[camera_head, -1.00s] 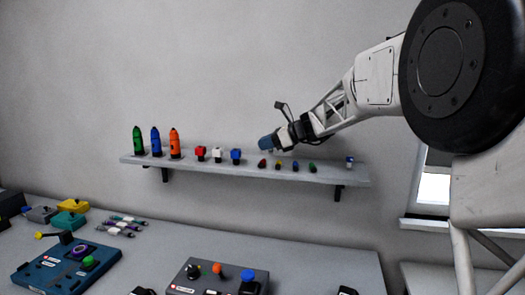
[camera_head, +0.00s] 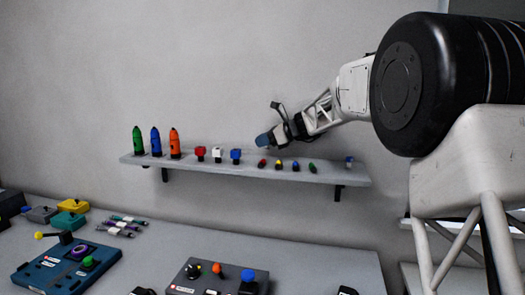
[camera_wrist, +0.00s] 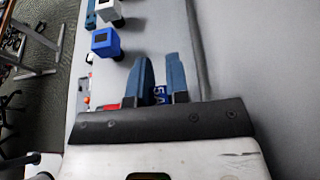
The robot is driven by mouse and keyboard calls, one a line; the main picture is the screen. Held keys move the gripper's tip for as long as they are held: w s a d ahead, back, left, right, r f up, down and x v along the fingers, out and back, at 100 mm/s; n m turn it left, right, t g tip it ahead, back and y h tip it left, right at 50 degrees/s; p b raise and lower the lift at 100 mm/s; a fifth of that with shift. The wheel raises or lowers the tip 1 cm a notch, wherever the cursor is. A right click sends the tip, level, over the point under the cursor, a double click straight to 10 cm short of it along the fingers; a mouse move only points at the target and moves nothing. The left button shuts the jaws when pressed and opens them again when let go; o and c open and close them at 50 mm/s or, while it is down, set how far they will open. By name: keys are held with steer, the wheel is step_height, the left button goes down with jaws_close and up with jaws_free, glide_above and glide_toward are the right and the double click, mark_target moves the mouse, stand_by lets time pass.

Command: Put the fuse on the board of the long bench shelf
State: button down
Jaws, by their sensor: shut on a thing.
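The long bench shelf (camera_head: 205,167) is a pale narrow board on dark brackets against the wall. My gripper (camera_head: 262,141) is over its middle, between the blue block and the small red piece as seen in the head view. In the wrist view my gripper (camera_wrist: 161,82) has its two blue-grey fingers close together on a small dark blue fuse (camera_wrist: 159,96) with pale lettering that looks like "5A". The fingers hide most of the fuse, and it cannot be made out in the head view. I cannot tell its exact height above the board.
Green, blue and orange (camera_head: 175,144) upright cylinders stand at the shelf's left. Red, white and blue (camera_head: 236,155) blocks follow, then several small coloured pieces (camera_head: 280,165). A small blue-topped piece (camera_head: 349,161) stands at the right end. Control boxes (camera_head: 70,268) lie on the bench below.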

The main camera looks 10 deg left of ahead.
steer(key=shift+f, duration=1.65)
steer(key=shift+f, duration=0.2)
steer(key=c, duration=1.1)
jaws_free()
steer(key=shift+r, duration=0.2)
steer(key=shift+d, duration=0.2)
steer(key=v, duration=1.1)
steer(key=shift+d+r, duration=0.15)
steer(key=shift+d, duration=0.15)
